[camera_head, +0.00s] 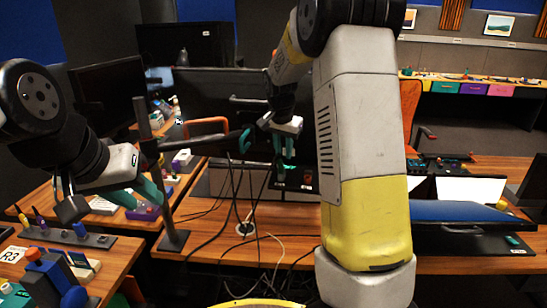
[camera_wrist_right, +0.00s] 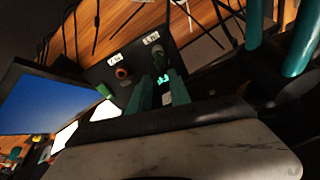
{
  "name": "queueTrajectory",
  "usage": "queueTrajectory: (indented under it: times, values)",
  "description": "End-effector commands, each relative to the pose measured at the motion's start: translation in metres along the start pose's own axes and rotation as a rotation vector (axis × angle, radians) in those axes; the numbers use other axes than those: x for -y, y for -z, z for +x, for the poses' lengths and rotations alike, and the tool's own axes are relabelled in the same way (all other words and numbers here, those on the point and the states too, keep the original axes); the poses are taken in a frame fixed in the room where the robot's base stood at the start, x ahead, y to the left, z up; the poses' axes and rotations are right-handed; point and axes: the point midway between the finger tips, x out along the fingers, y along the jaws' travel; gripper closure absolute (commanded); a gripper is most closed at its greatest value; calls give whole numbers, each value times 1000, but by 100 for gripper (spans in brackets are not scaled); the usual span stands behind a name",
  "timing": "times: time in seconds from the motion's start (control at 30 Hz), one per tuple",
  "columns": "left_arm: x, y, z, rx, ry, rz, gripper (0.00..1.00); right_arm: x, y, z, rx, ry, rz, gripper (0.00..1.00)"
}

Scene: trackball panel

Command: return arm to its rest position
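The black panel (camera_wrist_right: 105,72) lies below my right gripper (camera_wrist_right: 160,82) in the right wrist view. It carries a red round control (camera_wrist_right: 122,72), a grey control (camera_wrist_right: 157,50) and white labels. Green lit marks show between the teal fingers, which stand apart with nothing held. In the head view my right gripper (camera_head: 284,152) hangs in front of a dark monitor, above the panel (camera_head: 300,182). I cannot tell its exact height. My left gripper (camera_head: 148,203) is at the left, over the wooden desk, its teal fingers apart and empty. A trackball is not clearly visible.
A dark upright stand (camera_head: 174,240) rises beside my left gripper. Loose cables (camera_head: 240,205) hang near the middle. A tilted blue-screened monitor (camera_head: 455,212) lies at the right. Small tools and blocks (camera_head: 75,240) crowd the left desk. My right arm hides much of the centre.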

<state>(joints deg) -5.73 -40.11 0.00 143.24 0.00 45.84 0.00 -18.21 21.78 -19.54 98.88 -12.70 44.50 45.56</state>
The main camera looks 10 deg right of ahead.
Motion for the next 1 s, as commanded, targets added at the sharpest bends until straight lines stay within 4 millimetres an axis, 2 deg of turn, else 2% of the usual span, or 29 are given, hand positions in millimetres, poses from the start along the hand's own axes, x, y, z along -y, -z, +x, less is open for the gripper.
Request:
queueTrajectory:
  times: [0.1, 0.37, 0.47, 0.53, 0.67, 0.8, 1.0]
  values:
    - [0, 0, 0, 0, 0, 0, 64, 0, 0, -17, -1, 2, 0, 76]
    - [0, 0, 0, 0, 0, 0, 64, -3, -2, -32, 3, 7, -3, 76]
    - [0, 0, 0, 0, 0, 0, 64, -10, -10, -46, 12, 35, -25, 76]
    - [0, 0, 0, 0, 0, 0, 64, -21, -21, -64, 21, 74, -56, 76]
    - [0, 0, 0, 0, 0, 0, 64, -47, -57, -106, 28, 168, -155, 76]
    - [0, 0, 0, 0, 0, 0, 64, -75, -103, -144, 7, 259, -284, 76]
    - [0, 0, 0, 0, 0, 0, 64, -114, -174, -178, -64, 348, -472, 76]
